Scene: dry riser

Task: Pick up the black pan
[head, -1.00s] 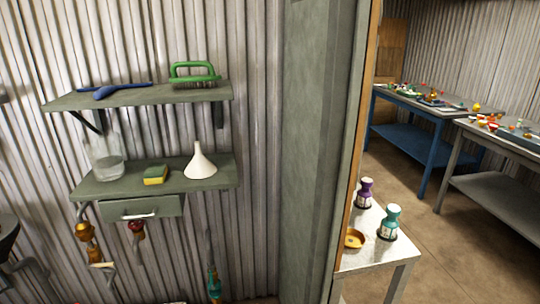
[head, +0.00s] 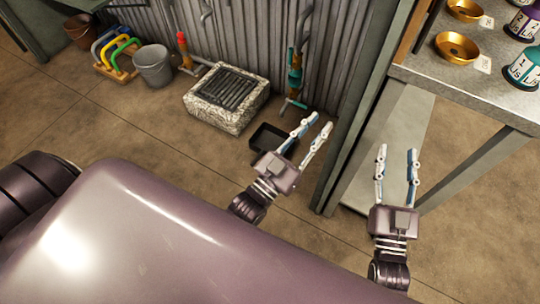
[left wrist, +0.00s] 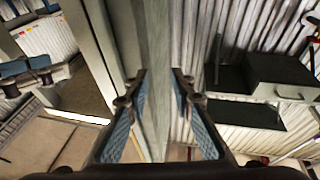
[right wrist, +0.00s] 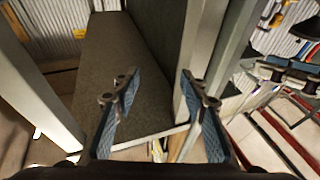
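The black pan (head: 264,137) is a shallow dark tray on the floor, just right of the stone drain block, in the head view. My left gripper partly covers it there. My left gripper (head: 317,124) is open and empty, in the air in front of the pan as seen from above. Its open fingers also show in the left wrist view (left wrist: 157,75), with nothing between them. My right gripper (head: 397,151) is open and empty in front of the metal table's legs. It also shows open in the right wrist view (right wrist: 160,75). I cannot make out the pan in either wrist view.
The stone block with a grate (head: 228,97) stands against the corrugated wall (head: 270,35). A grey bucket (head: 153,66) and a rack of coloured handles (head: 116,57) are at left. A door post (head: 362,100) and metal table (head: 470,90) with brass dishes are at right. Floor in front is clear.

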